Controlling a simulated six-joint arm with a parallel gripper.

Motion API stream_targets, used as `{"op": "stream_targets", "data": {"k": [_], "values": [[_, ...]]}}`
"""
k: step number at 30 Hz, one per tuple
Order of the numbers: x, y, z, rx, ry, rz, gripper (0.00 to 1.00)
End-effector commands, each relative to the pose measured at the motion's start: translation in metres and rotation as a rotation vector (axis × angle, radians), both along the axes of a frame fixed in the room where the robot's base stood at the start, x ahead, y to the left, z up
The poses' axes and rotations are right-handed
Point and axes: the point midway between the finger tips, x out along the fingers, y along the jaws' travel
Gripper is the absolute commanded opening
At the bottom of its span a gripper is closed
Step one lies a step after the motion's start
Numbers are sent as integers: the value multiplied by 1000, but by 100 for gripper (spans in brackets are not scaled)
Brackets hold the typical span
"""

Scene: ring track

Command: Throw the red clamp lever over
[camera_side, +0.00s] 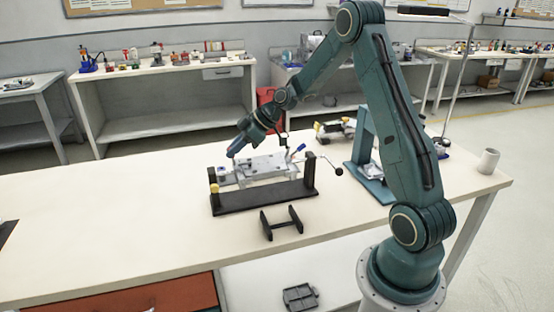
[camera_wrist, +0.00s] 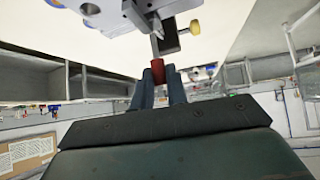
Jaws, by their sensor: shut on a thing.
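The red clamp lever (camera_wrist: 158,69) shows in the wrist view as a short red grip on a thin metal arm. The two fingers of my gripper (camera_wrist: 160,82) are closed on it, one on each side. The metal arm runs up to a grey clamp part (camera_wrist: 140,12). In the side view my gripper (camera_side: 234,152) is at the left end of the grey fixture (camera_side: 262,166) on its black stand (camera_side: 265,196). I cannot make out the red lever in that view.
A yellow knob (camera_side: 214,188) sits on the stand's left post. A blue handle (camera_side: 298,149) and a crank with a black ball (camera_side: 338,171) are at the right. A small black bracket (camera_side: 281,222) stands in front.

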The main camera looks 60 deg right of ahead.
Motion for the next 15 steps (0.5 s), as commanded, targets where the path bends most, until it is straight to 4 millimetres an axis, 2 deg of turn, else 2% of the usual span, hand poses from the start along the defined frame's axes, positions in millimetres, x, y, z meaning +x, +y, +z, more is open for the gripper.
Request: {"op": "stream_targets", "data": {"k": [15], "values": [[-8,-9,-1,132,-137,0,0]]}}
